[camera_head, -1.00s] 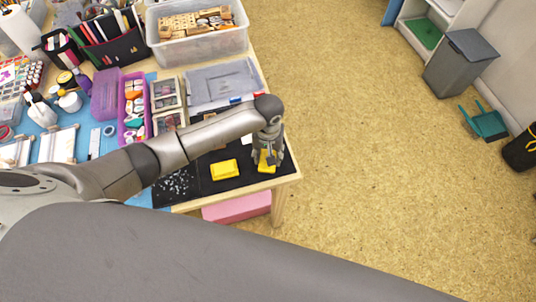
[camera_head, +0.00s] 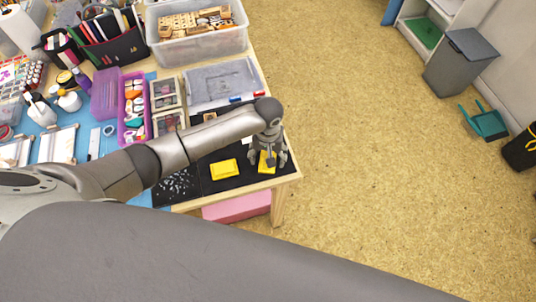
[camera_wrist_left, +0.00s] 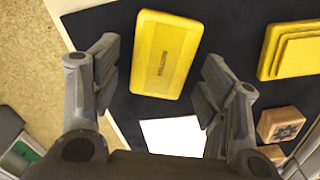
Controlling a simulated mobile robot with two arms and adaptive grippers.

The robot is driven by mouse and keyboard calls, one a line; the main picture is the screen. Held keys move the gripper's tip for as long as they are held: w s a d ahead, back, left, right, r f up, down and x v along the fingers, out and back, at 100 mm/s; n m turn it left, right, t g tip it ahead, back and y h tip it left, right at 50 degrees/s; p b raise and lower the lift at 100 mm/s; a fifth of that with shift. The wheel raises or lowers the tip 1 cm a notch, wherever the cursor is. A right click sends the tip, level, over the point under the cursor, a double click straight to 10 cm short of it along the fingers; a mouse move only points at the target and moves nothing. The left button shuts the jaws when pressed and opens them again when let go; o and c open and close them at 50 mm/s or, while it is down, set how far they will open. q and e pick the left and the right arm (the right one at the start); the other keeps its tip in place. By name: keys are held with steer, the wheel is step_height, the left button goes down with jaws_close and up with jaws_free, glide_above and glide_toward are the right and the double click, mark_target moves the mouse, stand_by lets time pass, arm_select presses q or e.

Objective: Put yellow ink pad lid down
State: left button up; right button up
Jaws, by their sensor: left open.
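A flat yellow ink pad lid with small dark lettering (camera_wrist_left: 164,55) lies on the black mat near the table's right corner. It shows partly behind the fingers in the head view (camera_head: 266,167). My left gripper (camera_head: 268,160) is just above it, open, with its fingers (camera_wrist_left: 160,88) apart on either side and nothing held. A second yellow ink pad piece with a stepped shape (camera_wrist_left: 292,52) lies apart from it on the mat; in the head view it is to the left (camera_head: 224,169). My right gripper is not in view.
The black mat (camera_head: 205,184) covers the table's front right corner. A white paper piece (camera_wrist_left: 172,136) and wooden stamps (camera_wrist_left: 281,124) lie near the gripper. A plastic bin of stamps (camera_head: 198,48) stands at the back. Floor lies right of the table edge.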

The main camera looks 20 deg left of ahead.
arm_select(q)
step_height(320, 180, up, 12)
steer(key=shift+r, duration=0.15)
stand_by(0.3)
stand_by(0.4)
